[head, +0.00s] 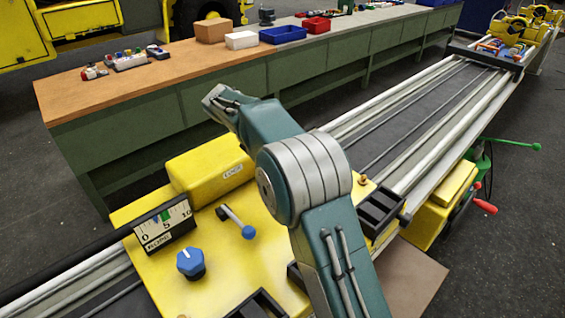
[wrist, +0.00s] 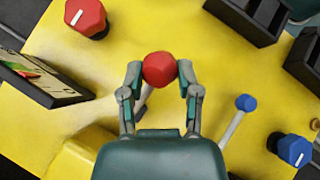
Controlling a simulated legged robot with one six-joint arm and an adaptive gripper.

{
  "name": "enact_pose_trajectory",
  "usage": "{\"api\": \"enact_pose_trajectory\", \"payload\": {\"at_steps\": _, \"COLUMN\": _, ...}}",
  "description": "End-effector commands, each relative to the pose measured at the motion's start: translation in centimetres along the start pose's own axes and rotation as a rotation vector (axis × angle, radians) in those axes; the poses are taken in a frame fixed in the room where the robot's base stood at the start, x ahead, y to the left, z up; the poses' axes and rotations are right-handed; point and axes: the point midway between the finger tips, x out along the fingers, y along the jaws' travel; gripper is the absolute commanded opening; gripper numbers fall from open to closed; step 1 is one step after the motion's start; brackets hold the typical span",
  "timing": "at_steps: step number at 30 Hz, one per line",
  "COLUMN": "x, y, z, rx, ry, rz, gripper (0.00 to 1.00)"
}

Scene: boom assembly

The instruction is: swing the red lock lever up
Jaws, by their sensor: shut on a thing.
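The red lock lever shows in the wrist view as a red ball knob (wrist: 159,69) with a short grey shaft partly visible below it, over a yellow panel. My gripper (wrist: 159,72) has its two fingers on either side of this red knob and is shut on it. In the head view my arm hides the red knob, and my gripper cannot be made out there.
A blue-ball lever (wrist: 245,102) and a blue dial (wrist: 293,150) stand right of my gripper, a red dial (wrist: 87,18) and a gauge box (wrist: 40,80) to its left. Black trays (wrist: 250,18) are at the top. A workbench (head: 180,75) stands behind the yellow machine (head: 215,285).

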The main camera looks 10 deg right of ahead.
Motion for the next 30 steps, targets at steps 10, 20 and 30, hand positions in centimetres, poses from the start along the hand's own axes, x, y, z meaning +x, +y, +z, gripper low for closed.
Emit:
{"api": "enact_pose_trajectory", "payload": {"at_steps": 10, "x": -0.29, "y": -0.28, "z": -0.01, "rx": -0.003, "ry": 0.004, "rz": -0.001, "gripper": 0.79}}
{"api": "enact_pose_trajectory", "payload": {"at_steps": 20, "x": -0.06, "y": 0.02, "z": -0.03, "rx": -0.002, "ry": 0.003, "rz": -0.002, "gripper": 0.79}}
{"api": "enact_pose_trajectory", "payload": {"at_steps": 30, "x": 0.13, "y": -0.10, "z": 0.02, "rx": 0.005, "ry": 0.021, "rz": 0.009, "gripper": 0.79}}
